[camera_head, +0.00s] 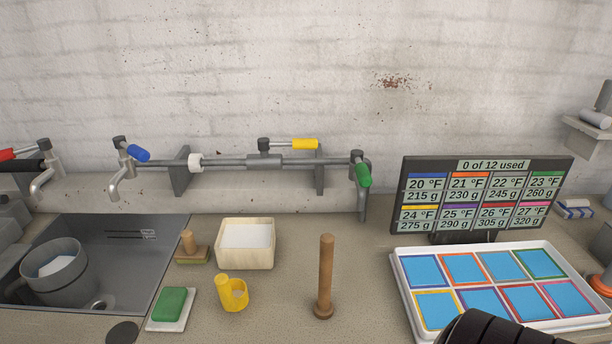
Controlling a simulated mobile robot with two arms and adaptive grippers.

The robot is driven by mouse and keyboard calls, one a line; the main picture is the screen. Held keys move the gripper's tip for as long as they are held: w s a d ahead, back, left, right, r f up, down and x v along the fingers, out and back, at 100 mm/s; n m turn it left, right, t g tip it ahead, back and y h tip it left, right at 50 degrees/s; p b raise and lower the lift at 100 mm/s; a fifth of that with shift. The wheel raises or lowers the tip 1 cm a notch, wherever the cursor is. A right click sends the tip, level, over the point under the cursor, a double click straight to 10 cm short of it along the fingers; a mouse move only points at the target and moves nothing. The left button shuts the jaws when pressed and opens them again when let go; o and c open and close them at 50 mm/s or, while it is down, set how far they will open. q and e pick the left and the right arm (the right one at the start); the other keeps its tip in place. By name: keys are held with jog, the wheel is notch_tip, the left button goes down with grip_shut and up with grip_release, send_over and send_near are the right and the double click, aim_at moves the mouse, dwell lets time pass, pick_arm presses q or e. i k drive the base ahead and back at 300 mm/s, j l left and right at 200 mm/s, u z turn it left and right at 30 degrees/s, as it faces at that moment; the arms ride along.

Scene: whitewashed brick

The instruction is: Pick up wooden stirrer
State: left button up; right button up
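A wooden stirrer (325,276), which I take to be the tall brown rod with a wider round foot, stands upright on the counter at lower centre. Nothing touches it. A black ribbed part, apparently of my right arm, shows at the bottom edge to its right, in front of the tray. No gripper fingers show in this view, and my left gripper does not appear.
A sink (135,262) with a metal jug (62,283) is at left. A pale wooden box (245,259), yellow cup (235,298), brush (191,252) and green sponge (170,305) stand left of the rod. A white tray (398,276) and display board (480,160) are at right.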

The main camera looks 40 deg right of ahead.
aim_at(323, 308)
jog(key=l+z, duration=0.1)
jog(key=z, duration=0.85)
jog(key=i+z, duration=0.1)
jog(key=z, duration=0.4)
jog(key=k+j, duration=0.1)
jog(key=j, duration=0.25)
jog(key=k+j, duration=0.1)
jog(key=j, duration=0.3)
jog(key=k+j+z, duration=0.1)
jog(key=j, duration=0.25)
jog(key=k+j, duration=0.1)
jog(key=j, duration=0.25)
jog(key=k+j, duration=0.1)
jog(key=j, duration=0.25)
jog(key=z, duration=0.05)
